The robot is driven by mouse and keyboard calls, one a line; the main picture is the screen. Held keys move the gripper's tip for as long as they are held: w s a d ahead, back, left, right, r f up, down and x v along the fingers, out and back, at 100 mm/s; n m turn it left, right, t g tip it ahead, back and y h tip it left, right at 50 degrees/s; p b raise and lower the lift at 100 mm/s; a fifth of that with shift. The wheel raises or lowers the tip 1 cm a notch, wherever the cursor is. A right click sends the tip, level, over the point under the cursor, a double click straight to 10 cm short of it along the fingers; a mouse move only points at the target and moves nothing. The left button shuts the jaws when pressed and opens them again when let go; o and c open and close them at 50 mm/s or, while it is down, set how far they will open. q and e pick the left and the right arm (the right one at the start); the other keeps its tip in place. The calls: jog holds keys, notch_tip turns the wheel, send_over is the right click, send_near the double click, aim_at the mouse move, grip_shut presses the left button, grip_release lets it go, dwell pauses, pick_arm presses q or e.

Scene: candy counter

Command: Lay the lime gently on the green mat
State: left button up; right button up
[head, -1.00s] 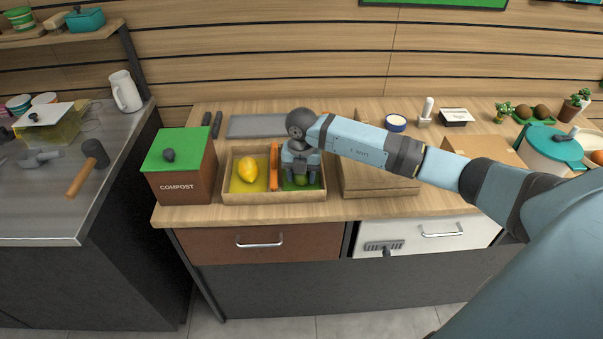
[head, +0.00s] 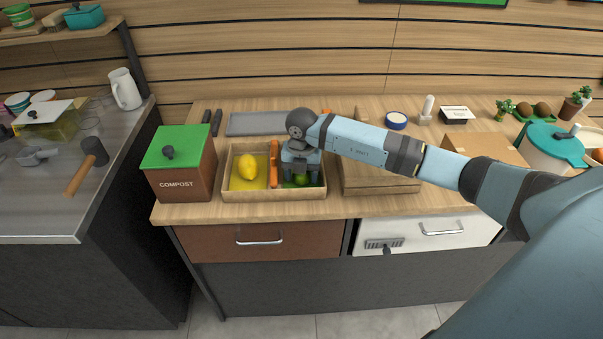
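The lime (head: 301,180) is a small green fruit low in the right compartment of a wooden tray (head: 273,196). The green mat (head: 316,183) lines that compartment and shows around the lime. My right gripper (head: 300,174) points down into the compartment, with its fingers at the lime. The fingers hide part of the lime, and I cannot tell whether they press on it or stand apart from it. The lime appears at mat level. My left gripper is not in view.
A lemon (head: 248,168) lies on a yellow mat (head: 236,184) in the tray's left compartment. An orange divider (head: 274,172) stands between the compartments.

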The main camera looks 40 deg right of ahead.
dwell(0.4)
jog(key=shift+r+p, duration=2.1)
jog(key=shift+r, duration=0.95)
jog(key=shift+o, duration=0.5)
jog(key=o, duration=0.5)
jog(key=shift+c, duration=0.2)
